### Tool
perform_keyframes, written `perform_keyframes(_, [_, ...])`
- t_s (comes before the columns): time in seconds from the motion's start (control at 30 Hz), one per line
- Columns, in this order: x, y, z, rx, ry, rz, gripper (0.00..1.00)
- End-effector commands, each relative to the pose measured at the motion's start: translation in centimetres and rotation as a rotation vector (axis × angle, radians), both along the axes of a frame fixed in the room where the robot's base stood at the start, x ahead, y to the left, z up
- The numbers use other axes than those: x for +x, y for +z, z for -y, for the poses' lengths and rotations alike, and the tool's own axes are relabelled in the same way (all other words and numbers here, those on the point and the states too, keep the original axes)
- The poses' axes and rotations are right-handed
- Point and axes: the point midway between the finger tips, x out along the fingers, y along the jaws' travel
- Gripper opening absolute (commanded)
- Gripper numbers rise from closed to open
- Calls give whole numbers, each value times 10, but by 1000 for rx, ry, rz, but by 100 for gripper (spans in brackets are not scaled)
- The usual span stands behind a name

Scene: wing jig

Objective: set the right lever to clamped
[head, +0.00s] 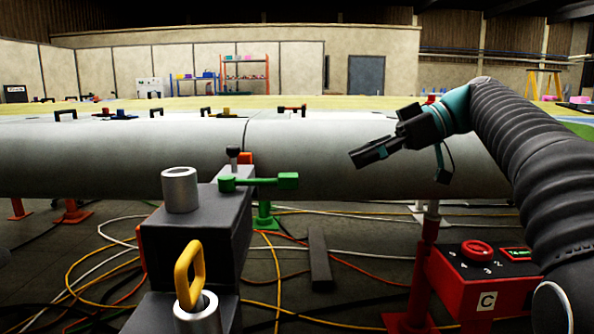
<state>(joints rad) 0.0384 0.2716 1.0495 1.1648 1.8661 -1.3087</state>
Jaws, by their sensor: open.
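A green lever (262,182) sits on top of a dark grey block (215,207) left of centre in the head view. Its arm lies level and points to the right, ending in a green block-shaped grip. Whether this is the right lever, and whether its pose counts as clamped, I cannot tell from this view; no other lever is clear. My gripper (355,158) is open and empty, to the right of the green lever and a little higher in the picture, pointing left. It appears in front of the long grey wing (330,135). It touches nothing that I can make out.
A metal cylinder (180,190) and a black knob (233,153) rise by the lever. A yellow loop (188,272) stands in a metal cup nearer me. A red box marked C (480,285) with a red button stands lower right. Cables cover the floor.

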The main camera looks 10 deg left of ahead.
Motion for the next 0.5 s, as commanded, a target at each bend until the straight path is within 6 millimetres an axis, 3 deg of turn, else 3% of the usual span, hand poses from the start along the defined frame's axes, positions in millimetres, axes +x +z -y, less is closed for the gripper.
perform_keyframes(0.27, [7,13,-4,84,125,97,56])
perform_keyframes(0.5, [-1,0,-33,84,128,97,56])
